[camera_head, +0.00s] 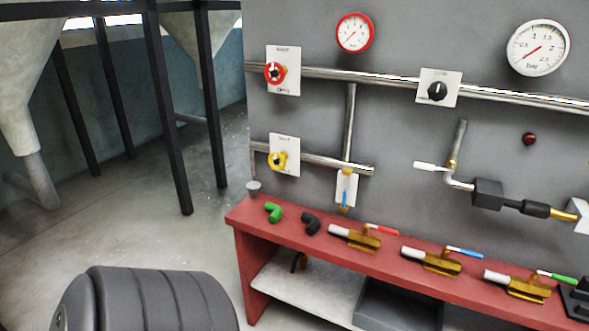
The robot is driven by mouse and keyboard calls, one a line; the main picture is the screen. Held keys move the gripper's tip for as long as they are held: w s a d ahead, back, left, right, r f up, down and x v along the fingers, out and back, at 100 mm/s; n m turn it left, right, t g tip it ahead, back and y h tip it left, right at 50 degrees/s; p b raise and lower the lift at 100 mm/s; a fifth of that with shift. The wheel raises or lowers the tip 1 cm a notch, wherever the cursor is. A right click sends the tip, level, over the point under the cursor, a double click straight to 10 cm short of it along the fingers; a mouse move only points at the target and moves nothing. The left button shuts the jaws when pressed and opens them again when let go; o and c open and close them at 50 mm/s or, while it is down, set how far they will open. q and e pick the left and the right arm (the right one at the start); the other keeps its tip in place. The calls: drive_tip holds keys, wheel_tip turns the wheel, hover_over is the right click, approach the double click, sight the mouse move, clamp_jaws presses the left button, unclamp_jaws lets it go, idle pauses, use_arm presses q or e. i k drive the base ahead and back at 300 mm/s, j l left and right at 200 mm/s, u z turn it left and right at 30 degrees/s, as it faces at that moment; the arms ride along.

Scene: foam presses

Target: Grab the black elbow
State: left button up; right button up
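The black elbow (311,223) lies on the red bench top (385,262), towards its left end. It is a short bent pipe piece, just right of a green elbow (273,212) and left of a brass valve with a red handle (362,240). Nothing touches or covers it. Neither of my grippers is in view.
Brass valves with blue (433,261) and green (518,285) handles lie further right. A small grey cup (254,188) is near the bench's left end. A grey panel (400,40) with pipes and gauges rises behind. Open floor (130,225) lies left.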

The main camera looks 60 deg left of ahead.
sight(315, 223)
drive_tip(key=u, duration=1.65)
